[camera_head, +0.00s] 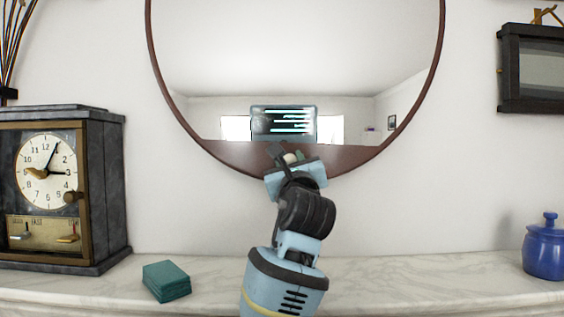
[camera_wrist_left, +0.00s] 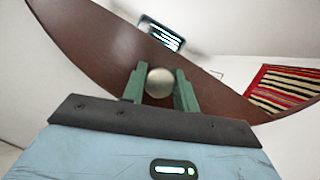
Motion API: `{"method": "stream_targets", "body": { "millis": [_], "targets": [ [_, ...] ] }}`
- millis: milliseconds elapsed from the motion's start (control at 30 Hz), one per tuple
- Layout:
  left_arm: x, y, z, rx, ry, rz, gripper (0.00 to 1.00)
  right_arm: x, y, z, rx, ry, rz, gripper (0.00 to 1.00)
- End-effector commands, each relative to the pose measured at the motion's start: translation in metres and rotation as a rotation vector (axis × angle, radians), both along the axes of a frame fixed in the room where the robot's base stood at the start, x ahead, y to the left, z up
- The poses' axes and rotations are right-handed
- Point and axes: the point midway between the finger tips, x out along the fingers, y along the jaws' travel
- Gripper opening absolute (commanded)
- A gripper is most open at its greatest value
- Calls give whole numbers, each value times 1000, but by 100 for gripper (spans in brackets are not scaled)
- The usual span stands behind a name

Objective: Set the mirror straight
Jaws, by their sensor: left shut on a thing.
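The round mirror (camera_head: 300,55) with a thin brown rim hangs on the white wall. Its top is cut off in the head view. A brown wooden panel (camera_head: 345,158) fills its bottom; the panel's upper edge slopes slightly down to the right. The panel also shows in the left wrist view (camera_wrist_left: 90,42). A pale round knob (camera_wrist_left: 160,83) sits on this panel. My left gripper (camera_head: 290,158) is at the mirror's bottom, its green fingers (camera_wrist_left: 159,80) shut on the knob from both sides. My right gripper is not in view.
A dark clock (camera_head: 102,190) and a teal block (camera_head: 167,281) stand on the marble mantel (camera_head: 400,285) at left. A blue lidded jar (camera_head: 544,250) stands at right. A dark-framed picture (camera_head: 502,70) hangs at right. The mantel between block and jar is otherwise clear behind my arm.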

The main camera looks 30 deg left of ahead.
Motion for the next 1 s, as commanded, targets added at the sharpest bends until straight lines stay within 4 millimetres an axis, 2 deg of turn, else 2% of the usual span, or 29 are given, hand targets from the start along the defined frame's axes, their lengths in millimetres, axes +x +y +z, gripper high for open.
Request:
{"method": "stream_targets", "body": {
  "millis": [100,200,500,533,667,700,1000],
  "targets": [
    [11,-18,0,-21,-9,-4,0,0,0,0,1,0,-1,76],
    [15,-27,-1,-29,-17,-3,0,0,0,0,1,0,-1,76],
    [16,-28,-1,-28,-20,-2,0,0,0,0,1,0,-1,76],
    [16,-28,-1,-28,-20,-2,32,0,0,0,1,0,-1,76],
    [16,-28,-1,-29,-20,-1,49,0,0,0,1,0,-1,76],
    [16,-28,-1,-29,-20,-1,51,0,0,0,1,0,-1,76],
    [14,-29,-1,-29,-21,-1,51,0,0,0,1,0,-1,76]
  ]
}}
